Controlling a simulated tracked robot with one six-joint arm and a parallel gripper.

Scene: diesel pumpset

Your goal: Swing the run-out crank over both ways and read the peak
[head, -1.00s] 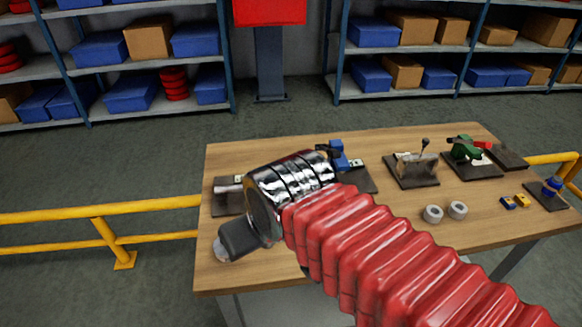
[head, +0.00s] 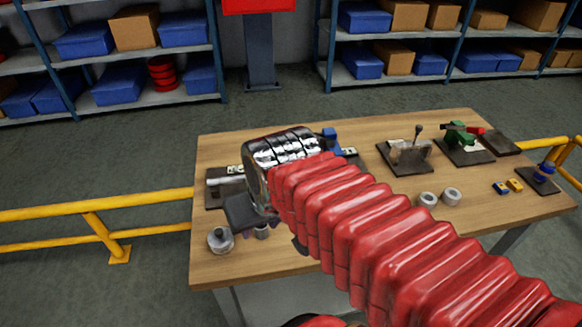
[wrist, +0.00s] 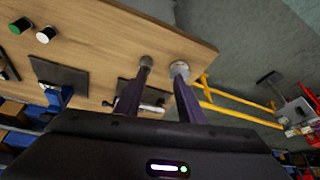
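My gripper (wrist: 161,82) shows in the wrist view with its two dark purple fingers apart and nothing held between them. In the head view its dark body is above the front left of the bench, with the fingers mostly hidden. A round steel part with a knob (head: 220,240) stands at the bench's front left corner; it shows near one fingertip in the wrist view (wrist: 179,68). A small grey cylinder (head: 262,232) is beside it, near the other fingertip. A dark plate with a grey shaft (head: 222,181) lies behind the gripper. I cannot tell which part is the crank; no dial is readable.
The wooden bench (head: 330,225) also holds a lever fixture (head: 408,155), a green fixture (head: 460,136), two grey rings (head: 440,198), small blue and yellow blocks (head: 508,187) and a blue part (head: 543,173). Yellow railings (head: 95,208) flank the bench. The bench's front middle is clear.

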